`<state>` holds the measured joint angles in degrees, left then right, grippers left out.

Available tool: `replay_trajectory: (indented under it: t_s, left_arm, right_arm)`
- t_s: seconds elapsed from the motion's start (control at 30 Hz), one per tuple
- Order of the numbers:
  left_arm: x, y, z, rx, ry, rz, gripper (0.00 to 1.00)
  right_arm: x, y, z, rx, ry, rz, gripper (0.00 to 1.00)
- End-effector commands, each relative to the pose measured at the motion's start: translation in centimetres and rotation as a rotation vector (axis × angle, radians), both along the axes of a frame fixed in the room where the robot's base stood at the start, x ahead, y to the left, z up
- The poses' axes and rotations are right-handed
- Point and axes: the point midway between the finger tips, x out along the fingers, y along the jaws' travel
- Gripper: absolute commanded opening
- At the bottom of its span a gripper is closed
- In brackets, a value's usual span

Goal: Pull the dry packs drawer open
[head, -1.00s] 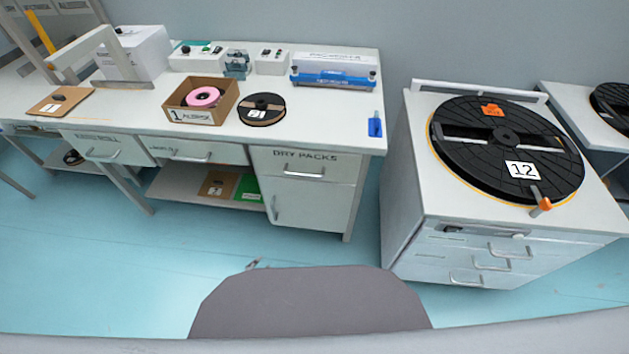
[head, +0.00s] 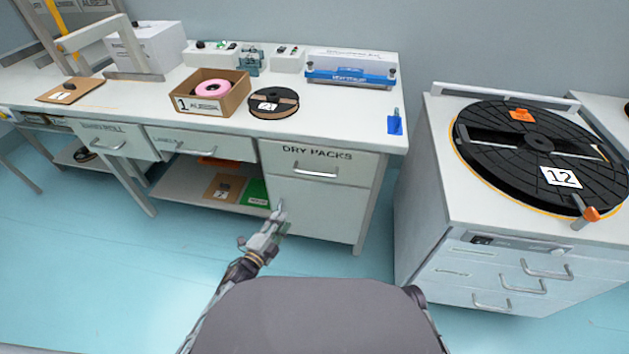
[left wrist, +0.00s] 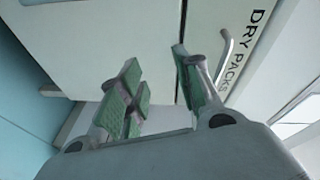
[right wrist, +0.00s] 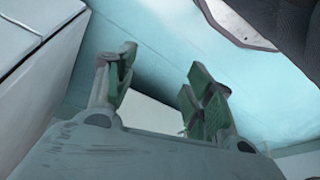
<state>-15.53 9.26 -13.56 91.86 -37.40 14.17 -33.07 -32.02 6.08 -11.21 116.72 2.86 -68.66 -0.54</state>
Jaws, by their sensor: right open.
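The dry packs drawer (head: 350,162) is in the head view, at the top right of the desk's cabinet, flush with its front. Its bar handle (head: 316,170) sits below the DRY PACKS lettering. My left gripper (head: 276,218) is below and left of that handle, in front of the cabinet door. In the left wrist view its padded fingers (left wrist: 160,92) are apart and empty, with the drawer handle (left wrist: 227,55) beyond the right finger and apart from it. My right gripper (right wrist: 160,88) shows only in the right wrist view, open and empty over the blue floor.
The cabinet door (head: 325,212) lies under the drawer. A Labels drawer (head: 200,145) is to the left, over an open shelf. A box (head: 225,103) with a pink roll and a black reel (head: 273,104) stand on the desk. A drawer cabinet (head: 430,200) stands at right.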

Motion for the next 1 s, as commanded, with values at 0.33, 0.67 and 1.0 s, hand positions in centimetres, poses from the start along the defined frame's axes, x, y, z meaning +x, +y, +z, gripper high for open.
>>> replay_trajectory:
  t_s: [0.33, 0.67, 1.0]
  left_arm:
    - [0.6, -2.5, 5.4, 0.116, -0.251, -0.089, 0.34]
    - [0.2, -3.9, 8.8, 0.187, -0.393, -0.131, 0.34]
    - [0.2, -4.0, 9.1, 0.191, -0.401, -0.133, 0.34]
  right_arm:
    - [0.0, 0.4, 3.6, 0.018, -0.026, 0.010, 0.53]
    - [-0.6, 0.4, 6.2, 0.027, -0.038, 0.016, 0.53]
    - [-0.6, 0.4, 6.5, 0.027, -0.039, 0.016, 0.53]
